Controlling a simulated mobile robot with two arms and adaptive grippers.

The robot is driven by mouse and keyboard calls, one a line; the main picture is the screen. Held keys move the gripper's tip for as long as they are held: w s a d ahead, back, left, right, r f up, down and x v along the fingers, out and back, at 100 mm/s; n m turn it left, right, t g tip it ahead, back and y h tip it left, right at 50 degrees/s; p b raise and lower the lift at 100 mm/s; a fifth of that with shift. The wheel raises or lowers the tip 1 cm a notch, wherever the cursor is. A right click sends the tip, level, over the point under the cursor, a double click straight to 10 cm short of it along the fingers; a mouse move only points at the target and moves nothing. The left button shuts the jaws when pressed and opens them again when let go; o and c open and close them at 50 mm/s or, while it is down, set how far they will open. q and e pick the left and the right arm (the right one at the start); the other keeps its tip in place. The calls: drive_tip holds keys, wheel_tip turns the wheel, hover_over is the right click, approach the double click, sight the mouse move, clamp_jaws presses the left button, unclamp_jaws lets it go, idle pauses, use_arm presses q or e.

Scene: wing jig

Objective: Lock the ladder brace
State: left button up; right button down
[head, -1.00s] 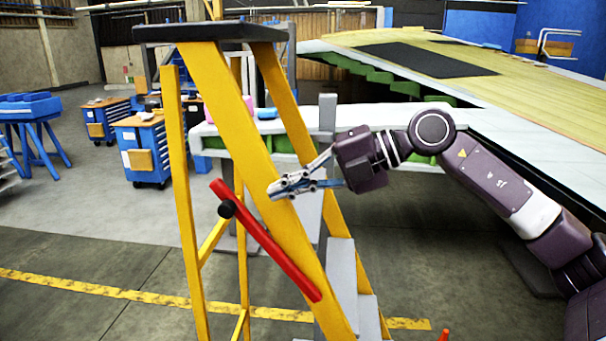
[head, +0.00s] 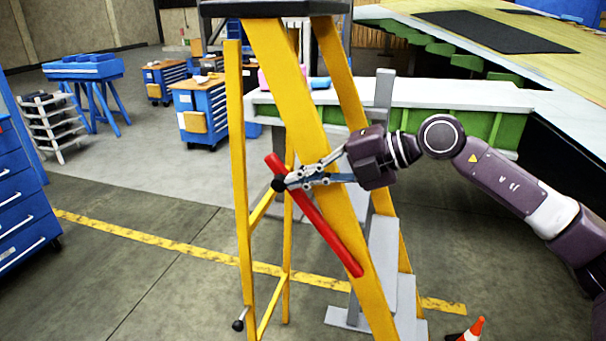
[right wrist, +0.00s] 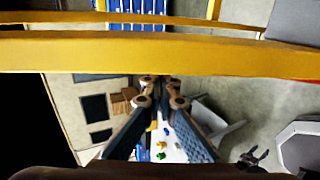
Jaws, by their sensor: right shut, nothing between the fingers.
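The yellow stepladder (head: 305,120) stands upright in the head view. The ladder brace is a red bar (head: 325,235), slanting from upper left to lower right across the ladder's front rail. A black knob (head: 278,185) sits near its upper end. My right gripper (head: 288,183) reaches in from the right across that rail, shut and empty. Its tips overlap the bar beside the knob; whether they touch cannot be told. In the right wrist view the gripper (right wrist: 161,90) lies below a yellow rail (right wrist: 150,52), and the knob cannot be made out. My left gripper is out of view.
A second small black knob (head: 238,325) is low on the ladder's left leg. Grey steps (head: 385,255) are behind the rail. The wing jig (head: 440,95) stands behind my right arm. An orange cone (head: 475,328) is at lower right. Floor left of the ladder is open.

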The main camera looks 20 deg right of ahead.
sight(276, 189)
drive_tip(key=shift+g+h, duration=0.4)
drive_tip(key=shift+h, duration=0.1)
drive_tip(key=p+x, duration=0.1)
drive_tip(key=x, duration=0.5)
drive_tip(key=shift+w+a+f+p, duration=0.15)
drive_tip(key=shift+f+p, duration=0.05)
drive_tip(key=shift+p, duration=0.2)
drive_tip(key=shift+r, duration=0.15)
